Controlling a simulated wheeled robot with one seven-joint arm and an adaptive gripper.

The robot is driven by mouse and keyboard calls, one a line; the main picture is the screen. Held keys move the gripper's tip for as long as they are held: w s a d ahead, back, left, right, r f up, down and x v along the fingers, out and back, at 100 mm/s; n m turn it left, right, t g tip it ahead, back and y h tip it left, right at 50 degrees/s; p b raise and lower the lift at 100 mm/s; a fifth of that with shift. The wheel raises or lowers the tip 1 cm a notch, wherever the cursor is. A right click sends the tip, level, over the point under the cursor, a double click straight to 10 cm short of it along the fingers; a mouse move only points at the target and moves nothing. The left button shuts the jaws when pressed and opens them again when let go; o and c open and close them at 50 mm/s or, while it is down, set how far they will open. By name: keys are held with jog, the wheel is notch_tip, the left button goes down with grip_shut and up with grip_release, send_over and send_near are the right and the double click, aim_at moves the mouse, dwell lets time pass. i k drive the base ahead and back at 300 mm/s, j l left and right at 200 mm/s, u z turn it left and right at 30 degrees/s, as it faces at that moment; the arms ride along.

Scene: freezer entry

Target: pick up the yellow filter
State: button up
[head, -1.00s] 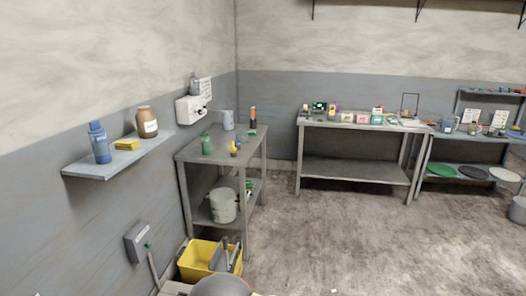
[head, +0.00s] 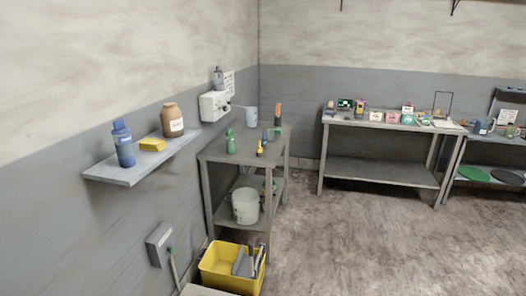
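I cannot tell for sure which thing is the yellow filter. A flat yellow block (head: 152,145) lies on the wall shelf (head: 128,176) at left, between a blue bottle (head: 123,145) and a brown jar (head: 172,121). A small yellow item (head: 260,149) stands on the grey corner table (head: 221,155), right of a green bottle (head: 231,142). Small coloured items, some with yellow, sit on the far table (head: 341,118), too small to make out. My gripper is not in view.
A yellow mop bucket (head: 219,267) stands on the floor in front of the corner table. A white bucket (head: 245,206) is on that table's lower shelf. A grey box (head: 159,245) is on the left wall. Open floor (head: 370,240) lies at centre and right.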

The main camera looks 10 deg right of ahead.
aim_at(259, 150)
jog(key=i+l+u, duration=0.25)
jog(key=i+l, duration=0.15)
jog(key=i, duration=0.6)
jog(key=i+l+u, duration=0.25)
jog(key=i+l, duration=0.35)
jog(key=i, duration=0.3)
jog(key=i+l+u, duration=0.3)
jog(key=i+l, duration=0.45)
jog(key=i, duration=0.15)
